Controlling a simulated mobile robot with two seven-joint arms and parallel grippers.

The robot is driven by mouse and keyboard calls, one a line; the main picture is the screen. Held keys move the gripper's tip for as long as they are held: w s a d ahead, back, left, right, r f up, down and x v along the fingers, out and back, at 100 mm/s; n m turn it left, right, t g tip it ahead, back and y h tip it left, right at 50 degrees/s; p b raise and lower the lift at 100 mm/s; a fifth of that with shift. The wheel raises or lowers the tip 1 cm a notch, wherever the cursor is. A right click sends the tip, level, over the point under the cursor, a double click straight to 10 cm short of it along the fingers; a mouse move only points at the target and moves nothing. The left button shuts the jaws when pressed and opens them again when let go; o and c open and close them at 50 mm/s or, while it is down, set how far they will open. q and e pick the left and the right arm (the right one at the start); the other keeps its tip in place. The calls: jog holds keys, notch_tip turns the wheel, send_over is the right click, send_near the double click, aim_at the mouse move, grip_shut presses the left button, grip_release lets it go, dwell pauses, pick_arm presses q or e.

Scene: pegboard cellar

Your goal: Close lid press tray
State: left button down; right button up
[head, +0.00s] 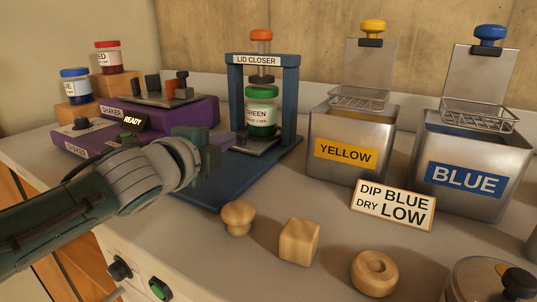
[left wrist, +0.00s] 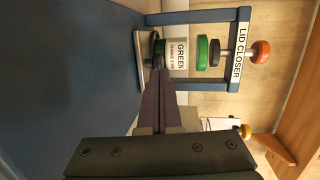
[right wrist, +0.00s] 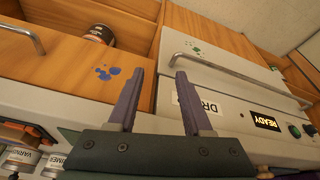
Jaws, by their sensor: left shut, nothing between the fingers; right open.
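The lid closer (head: 258,60) is a blue frame with an orange-topped plunger, standing on a long blue base (head: 205,192). Its grey press tray (head: 252,147) lies on the base between the posts. A jar with a green lid and GREEN label (head: 262,117) stands upright on the tray, under the plunger's dark disc. My left gripper (head: 212,152) is shut and empty just in front of the tray. In the left wrist view its fingertips (left wrist: 160,70) are close to the tray's front; contact cannot be told. My right gripper (right wrist: 160,72) is open and empty, away from the press.
Purple shakers (head: 185,113) stand left of the press. Yellow (head: 350,125) and blue (head: 480,150) dip tanks stand right. A DIP BLUE sign (head: 393,206) and wooden pieces (head: 299,241) sit in front. My right gripper faces drawers with a metal handle (right wrist: 240,72).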

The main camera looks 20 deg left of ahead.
pick_arm(q)
jog(key=s, duration=0.3)
jog(key=shift+s+d+p, duration=0.3)
jog(key=shift+s, duration=0.1)
jog(key=s, duration=0.2)
jog(key=s+r+p, duration=0.1)
jog(key=s, duration=0.1)
jog(key=s+r, duration=0.1)
jog(key=s, duration=0.2)
jog(key=shift+d+p, duration=0.15)
jog(key=shift+p, duration=0.15)
pick_arm(e)
jog(key=v, duration=0.2)
jog(key=shift+s+r, duration=0.15)
jog(key=shift+r, duration=0.2)
